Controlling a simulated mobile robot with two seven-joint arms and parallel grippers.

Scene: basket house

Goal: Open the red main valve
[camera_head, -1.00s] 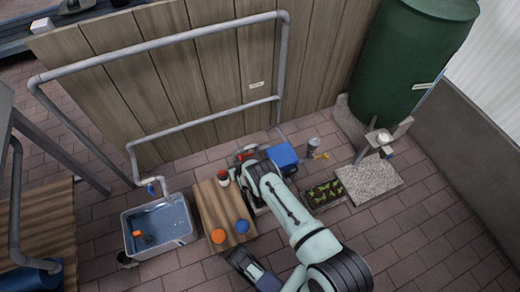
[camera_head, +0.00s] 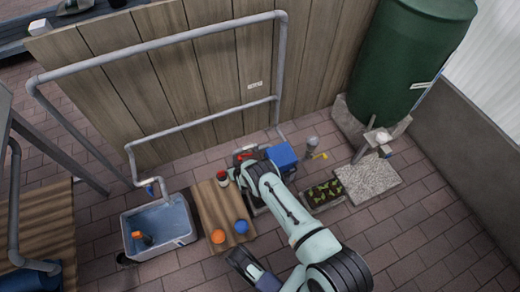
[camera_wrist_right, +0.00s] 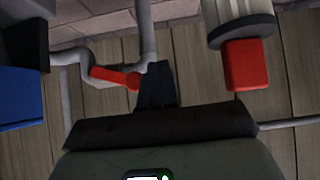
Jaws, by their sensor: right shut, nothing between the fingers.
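The red valve handle (camera_head: 246,156) is on the grey pipework low by the wooden fence in the head view, partly hidden by my right arm. In the right wrist view the red lever (camera_wrist_right: 113,77) lies roughly level, sloping slightly down to the right. My right gripper (camera_wrist_right: 156,78) is shut and empty, its dark fingers at the lever's right end. They look close to it or touching; I cannot tell which.
A blue box (camera_head: 282,157) stands right of the handle. A wooden board (camera_head: 213,200) holds an orange ball (camera_head: 218,236) and a blue ball (camera_head: 241,227). A water basin (camera_head: 158,230) stands left, a green tank (camera_head: 412,60) at back right. Paving at the right front is free.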

